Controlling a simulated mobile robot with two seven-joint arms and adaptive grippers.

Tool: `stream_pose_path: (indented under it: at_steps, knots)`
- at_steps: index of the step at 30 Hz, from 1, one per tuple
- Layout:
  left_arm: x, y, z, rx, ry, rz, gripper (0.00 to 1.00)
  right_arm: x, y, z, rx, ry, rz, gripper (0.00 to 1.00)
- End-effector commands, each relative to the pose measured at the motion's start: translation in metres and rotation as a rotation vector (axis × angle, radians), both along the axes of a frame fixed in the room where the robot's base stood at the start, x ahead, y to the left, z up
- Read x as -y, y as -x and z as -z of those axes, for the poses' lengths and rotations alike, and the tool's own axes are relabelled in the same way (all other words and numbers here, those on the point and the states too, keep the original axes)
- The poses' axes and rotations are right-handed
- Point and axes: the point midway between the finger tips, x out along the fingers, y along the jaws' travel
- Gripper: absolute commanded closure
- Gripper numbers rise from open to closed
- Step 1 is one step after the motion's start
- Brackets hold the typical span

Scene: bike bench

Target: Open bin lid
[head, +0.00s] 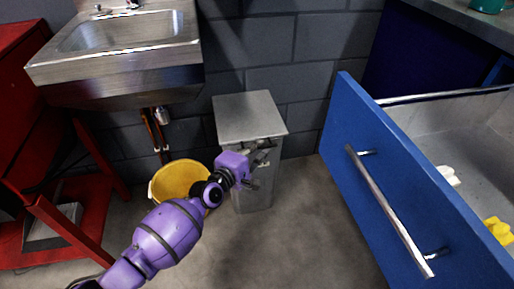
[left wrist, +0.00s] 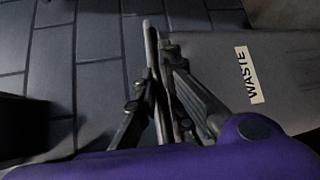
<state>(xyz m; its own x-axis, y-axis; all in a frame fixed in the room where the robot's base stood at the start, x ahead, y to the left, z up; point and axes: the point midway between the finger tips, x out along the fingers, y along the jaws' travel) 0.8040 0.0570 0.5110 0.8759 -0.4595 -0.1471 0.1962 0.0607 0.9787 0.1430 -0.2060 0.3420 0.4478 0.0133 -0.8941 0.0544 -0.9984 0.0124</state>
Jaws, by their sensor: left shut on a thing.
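In the left wrist view the bin's front (left wrist: 285,70) shows sideways with a white WASTE label, and the lid's edge (left wrist: 149,40) is a thin pale strip. My left gripper (head: 262,165) is at the bin's upper front. In the left wrist view my left gripper (left wrist: 160,75) is shut with its dark fingers on either side of the lid's edge. The exact contact is partly hidden by the fingers. My right gripper is not in view.
A yellow bucket (head: 178,181) stands left of the bin, below a steel sink (head: 125,50). A red metal cabinet (head: 40,130) is at the far left. An open blue drawer (head: 390,180) with a long handle juts out at right. Grey floor is clear in front.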

Motion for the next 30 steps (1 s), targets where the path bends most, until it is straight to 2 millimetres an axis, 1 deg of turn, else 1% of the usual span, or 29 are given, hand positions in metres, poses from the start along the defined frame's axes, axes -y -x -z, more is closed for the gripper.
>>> stream_pose_path:
  at_steps: [1, 5, 8, 14, 16, 18, 21, 24, 26, 30]
  knots:
    - [0.0, -0.001, -0.008, -0.007, 0.007, -0.002, 1.0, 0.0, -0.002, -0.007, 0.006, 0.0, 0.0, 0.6]
    - [0.0, -0.002, -0.025, -0.039, 0.019, -0.002, 1.0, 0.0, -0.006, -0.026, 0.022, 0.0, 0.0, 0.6]
    - [-0.001, -0.003, -0.043, -0.079, 0.035, -0.004, 1.0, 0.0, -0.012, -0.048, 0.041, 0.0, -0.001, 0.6]
    - [-0.002, -0.011, -0.084, -0.188, 0.071, -0.004, 1.0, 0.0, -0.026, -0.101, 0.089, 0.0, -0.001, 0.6]
    - [-0.004, -0.015, -0.098, -0.229, 0.085, -0.005, 1.0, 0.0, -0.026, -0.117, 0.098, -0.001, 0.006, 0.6]
    - [-0.004, -0.018, -0.11, -0.272, 0.099, -0.004, 1.0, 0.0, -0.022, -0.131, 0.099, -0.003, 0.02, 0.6]
    - [-0.007, -0.025, -0.126, -0.33, 0.117, -0.004, 1.0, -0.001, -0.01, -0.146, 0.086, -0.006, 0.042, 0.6]
    - [-0.009, -0.032, -0.141, -0.386, 0.135, -0.004, 1.0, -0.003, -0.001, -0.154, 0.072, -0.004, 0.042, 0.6]
    - [-0.01, -0.036, -0.148, -0.416, 0.144, -0.003, 1.0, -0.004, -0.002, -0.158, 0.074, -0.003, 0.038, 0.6]
    - [-0.013, -0.044, -0.162, -0.464, 0.159, -0.003, 1.0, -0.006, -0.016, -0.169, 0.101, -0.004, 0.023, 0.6]
